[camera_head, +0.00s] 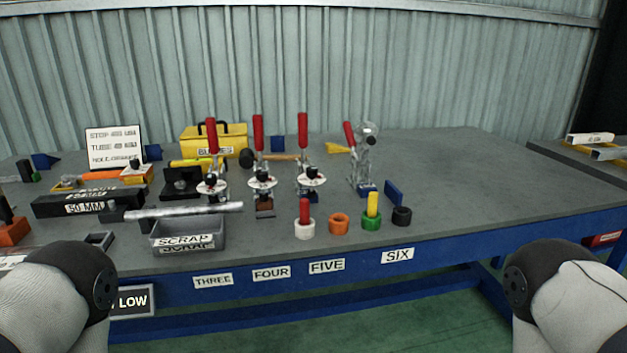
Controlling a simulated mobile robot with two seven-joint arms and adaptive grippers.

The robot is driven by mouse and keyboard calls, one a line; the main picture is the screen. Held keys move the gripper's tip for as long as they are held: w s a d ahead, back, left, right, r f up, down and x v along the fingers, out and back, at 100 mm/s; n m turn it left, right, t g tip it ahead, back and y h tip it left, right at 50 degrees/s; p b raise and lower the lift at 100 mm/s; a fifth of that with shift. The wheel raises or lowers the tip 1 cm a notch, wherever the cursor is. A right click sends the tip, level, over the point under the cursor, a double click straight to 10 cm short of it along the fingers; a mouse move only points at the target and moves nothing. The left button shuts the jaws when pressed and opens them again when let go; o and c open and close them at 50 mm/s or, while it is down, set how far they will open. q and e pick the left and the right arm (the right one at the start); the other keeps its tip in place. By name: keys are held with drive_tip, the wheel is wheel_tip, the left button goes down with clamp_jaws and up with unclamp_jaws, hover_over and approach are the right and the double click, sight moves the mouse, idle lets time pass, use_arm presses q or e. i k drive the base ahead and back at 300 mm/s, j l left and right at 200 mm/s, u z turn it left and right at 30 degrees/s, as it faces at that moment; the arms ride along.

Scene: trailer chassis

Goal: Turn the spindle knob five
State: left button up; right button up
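Several toggle clamps with red handles stand in a row on the grey bench. The label FIVE (326,266) is on the blue front edge, and the third clamp from the left (303,135) roughly lines up with it. This clamp's red handle is upright. It has a white dial disc (312,181) with a small dark knob (313,172) above it. The knob is too small to read its angle. Only parts of my arms show at the lower left and lower right corners. Neither gripper is in view.
The bench's right side is clear.

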sight(312, 171)
drive_tip(key=i+j, duration=0.15)
drive_tip(key=j, duration=0.3)
drive_tip(key=i+j+u, duration=0.1)
drive_tip(key=j, duration=0.35)
drive_tip(key=i+j+u, duration=0.1)
drive_tip(key=i+j, duration=0.15)
drive_tip(key=j, duration=0.15)
drive_tip(key=i+j, duration=0.2)
drive_tip(key=j, duration=0.25)
drive_tip(key=i+j+u, duration=0.1)
drive_tip(key=j, duration=0.3)
drive_tip(key=i+j, duration=0.3)
drive_tip(key=k+l+z, duration=0.1)
drive_tip(key=z, duration=0.4)
drive_tip(key=k+l+z, duration=0.1)
drive_tip(key=z, duration=0.35)
drive_tip(key=k+l+z, duration=0.1)
drive_tip(key=l+z, duration=0.15)
drive_tip(key=z, duration=0.25)
